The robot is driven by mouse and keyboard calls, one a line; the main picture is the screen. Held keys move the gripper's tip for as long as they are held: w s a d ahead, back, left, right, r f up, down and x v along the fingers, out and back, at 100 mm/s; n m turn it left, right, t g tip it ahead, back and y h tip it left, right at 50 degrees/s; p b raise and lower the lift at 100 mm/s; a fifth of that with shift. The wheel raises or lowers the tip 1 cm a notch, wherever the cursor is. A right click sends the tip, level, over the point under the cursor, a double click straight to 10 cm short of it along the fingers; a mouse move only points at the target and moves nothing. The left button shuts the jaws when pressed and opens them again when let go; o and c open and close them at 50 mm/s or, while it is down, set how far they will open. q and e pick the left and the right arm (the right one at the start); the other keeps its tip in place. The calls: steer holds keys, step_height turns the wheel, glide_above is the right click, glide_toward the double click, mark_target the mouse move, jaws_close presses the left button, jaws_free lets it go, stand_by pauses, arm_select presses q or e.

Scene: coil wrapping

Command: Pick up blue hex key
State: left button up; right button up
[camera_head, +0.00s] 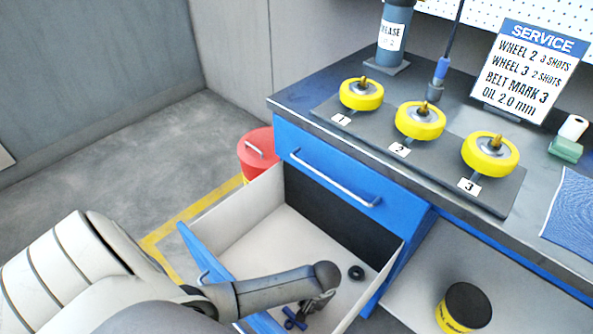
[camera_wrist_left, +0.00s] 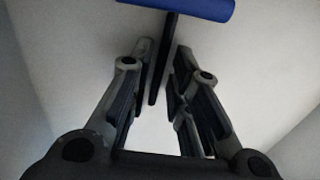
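The blue hex key has a blue bar handle and a thin dark shaft. It lies in the open drawer (camera_head: 262,245), its handle (camera_head: 293,319) near the front. In the left wrist view the blue handle (camera_wrist_left: 190,7) is at the top, and the dark shaft runs down from it between the fingers. My left gripper (camera_head: 306,312) is low inside the drawer at the hex key. In the left wrist view my left gripper (camera_wrist_left: 166,50) is open, with gaps between its fingertips and the shaft. My right gripper is not in view.
A black ring (camera_head: 356,272) lies in the drawer to the right of my gripper. Drawer walls stand close around my arm. The workbench (camera_head: 310,87) above holds several yellow wheels (camera_head: 361,93). A red bin (camera_head: 257,150) stands left of it; a yellow-black can (camera_head: 465,307) is at lower right.

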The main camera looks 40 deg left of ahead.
arm_select(q)
jaws_close()
